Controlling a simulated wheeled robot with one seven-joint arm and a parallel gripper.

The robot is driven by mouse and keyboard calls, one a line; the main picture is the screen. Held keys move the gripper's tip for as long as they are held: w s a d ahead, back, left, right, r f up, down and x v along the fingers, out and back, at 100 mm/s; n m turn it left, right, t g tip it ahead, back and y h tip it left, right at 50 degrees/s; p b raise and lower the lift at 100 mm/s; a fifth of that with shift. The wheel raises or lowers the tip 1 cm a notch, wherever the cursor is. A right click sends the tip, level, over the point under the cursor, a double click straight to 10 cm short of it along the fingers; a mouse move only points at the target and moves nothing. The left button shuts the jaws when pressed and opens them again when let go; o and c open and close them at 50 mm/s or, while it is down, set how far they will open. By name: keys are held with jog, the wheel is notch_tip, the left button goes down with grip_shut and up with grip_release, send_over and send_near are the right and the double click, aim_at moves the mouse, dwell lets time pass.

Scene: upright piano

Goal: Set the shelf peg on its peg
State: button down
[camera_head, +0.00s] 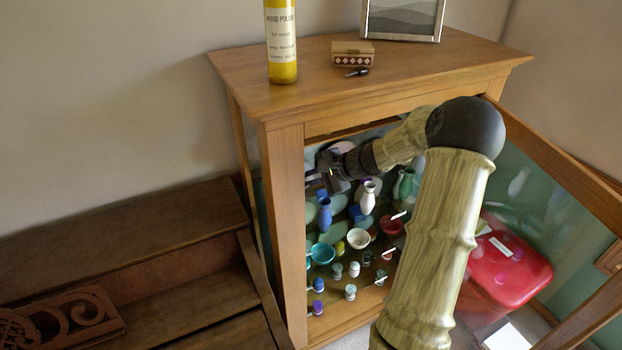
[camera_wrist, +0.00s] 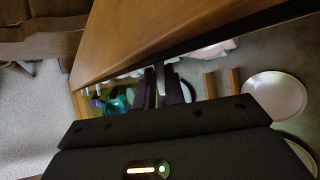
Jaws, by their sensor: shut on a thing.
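My gripper (camera_head: 330,172) is inside the glass-sided cabinet (camera_head: 285,180), high up under its top and near the left side. In the wrist view its two dark fingers (camera_wrist: 162,88) are shut on a small pale grey piece (camera_wrist: 161,76), which I take to be the shelf peg. Most of this piece is hidden between the fingers, and the head view does not show it clearly. I cannot make out the peg's seat on the cabinet wall.
Vases, including a white one (camera_head: 368,197) and a blue one (camera_head: 325,215), and bowls stand close below my gripper. A plate (camera_wrist: 274,95) is near it. The cabinet door (camera_head: 560,170) stands open at right. A yellow bottle (camera_head: 282,45) stands on top.

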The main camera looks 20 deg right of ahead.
jog(key=c, duration=1.4)
grip_release()
jog(key=b+v, duration=0.3)
jog(key=v, duration=1.4)
jog(key=shift+s+d+r, duration=0.1)
jog(key=shift+r, duration=0.05)
